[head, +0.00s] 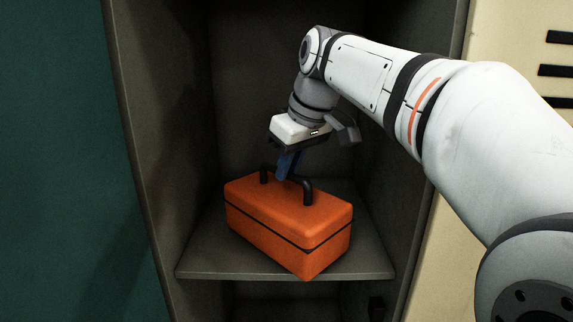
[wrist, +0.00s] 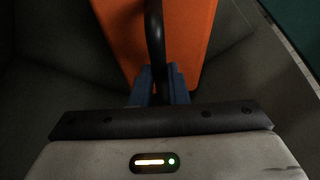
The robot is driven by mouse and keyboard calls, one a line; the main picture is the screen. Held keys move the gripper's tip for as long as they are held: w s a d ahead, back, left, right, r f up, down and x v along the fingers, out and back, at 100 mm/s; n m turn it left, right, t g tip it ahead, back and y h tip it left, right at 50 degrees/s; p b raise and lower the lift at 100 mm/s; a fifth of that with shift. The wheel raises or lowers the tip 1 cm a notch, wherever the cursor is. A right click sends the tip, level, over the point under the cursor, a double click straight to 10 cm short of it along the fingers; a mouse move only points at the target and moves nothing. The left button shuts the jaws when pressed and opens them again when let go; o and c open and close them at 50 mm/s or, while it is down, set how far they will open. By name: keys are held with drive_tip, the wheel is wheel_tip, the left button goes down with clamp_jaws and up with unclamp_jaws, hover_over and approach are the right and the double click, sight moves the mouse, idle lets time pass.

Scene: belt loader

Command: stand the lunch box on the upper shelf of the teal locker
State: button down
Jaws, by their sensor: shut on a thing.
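The orange lunch box (head: 285,220) is inside the open locker, upright and turned at an angle on the upper shelf (head: 205,262). Its near lower corner reaches the shelf's front edge; I cannot tell whether its whole base touches the shelf. My gripper (head: 288,167) is above the lid, its blue fingers shut on the black handle. In the wrist view, the fingers (wrist: 159,88) close around the handle (wrist: 154,40), with the orange lid (wrist: 190,35) beneath. The teal locker door (head: 65,160) stands at the left.
Grey locker walls rise close on both sides of the lunch box, the right wall (head: 385,180) nearest my arm. A dark lower compartment (head: 300,300) lies under the shelf. A cream locker door with dark slots (head: 500,110) is at the right. Some shelf is bare left of the box.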

drive_tip(key=shift+f+b, duration=0.3)
drive_tip(key=shift+f, duration=0.1)
drive_tip(key=c, duration=1.3)
unclamp_jaws()
drive_tip(key=shift+c, duration=0.2)
